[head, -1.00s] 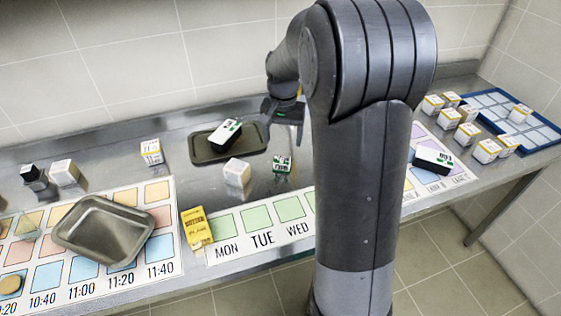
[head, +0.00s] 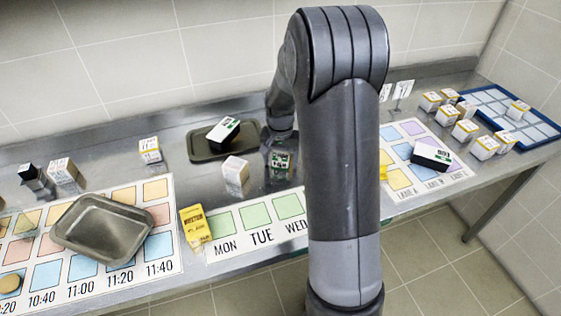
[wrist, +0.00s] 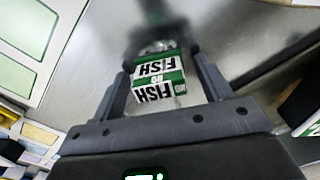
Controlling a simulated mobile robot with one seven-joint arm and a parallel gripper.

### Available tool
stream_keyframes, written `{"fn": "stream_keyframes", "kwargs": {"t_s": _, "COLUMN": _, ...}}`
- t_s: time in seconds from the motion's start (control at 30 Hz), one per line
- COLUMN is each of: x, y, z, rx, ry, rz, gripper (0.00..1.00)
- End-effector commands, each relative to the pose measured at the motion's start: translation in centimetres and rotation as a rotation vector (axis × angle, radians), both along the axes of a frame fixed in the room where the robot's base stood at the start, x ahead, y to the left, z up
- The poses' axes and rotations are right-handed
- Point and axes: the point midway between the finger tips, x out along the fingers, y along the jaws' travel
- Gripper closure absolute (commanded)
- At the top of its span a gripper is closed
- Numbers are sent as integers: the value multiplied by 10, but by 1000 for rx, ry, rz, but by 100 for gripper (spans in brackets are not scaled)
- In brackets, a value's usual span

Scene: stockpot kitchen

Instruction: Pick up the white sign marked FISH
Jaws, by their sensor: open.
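The white sign marked FISH (wrist: 158,82) has green bands and black lettering, upside down in the wrist view. It lies between the two fingers of my gripper (wrist: 163,72). The fingers are open, one on each side of it; I cannot tell whether either touches it. In the head view, my gripper (head: 279,140) is low over the counter at the same sign (head: 281,161), whose green and white face shows beneath it.
A white box (head: 236,171) stands close to the left. Behind it a dark tray (head: 203,152) holds a black and white box (head: 223,130). A yellow packet (head: 195,226) and a metal tray (head: 75,240) lie farther left. A blue-rimmed tray (head: 548,145) is at the far right.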

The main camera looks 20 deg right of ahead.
Motion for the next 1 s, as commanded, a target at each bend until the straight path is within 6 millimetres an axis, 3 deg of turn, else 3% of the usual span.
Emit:
{"fn": "stream_keyframes", "kwargs": {"t_s": 0.17, "x": 0, "y": 0, "z": 0, "rx": 0, "ry": 0, "rz": 0, "gripper": 30}}
{"fn": "stream_keyframes", "kwargs": {"t_s": 0.73, "x": 0, "y": 0, "z": 0, "rx": 0, "ry": 0, "rz": 0, "gripper": 77}}
{"fn": "stream_keyframes", "kwargs": {"t_s": 1.0, "x": 0, "y": 0, "z": 2, "rx": 0, "ry": 0, "rz": 0, "gripper": 77}}
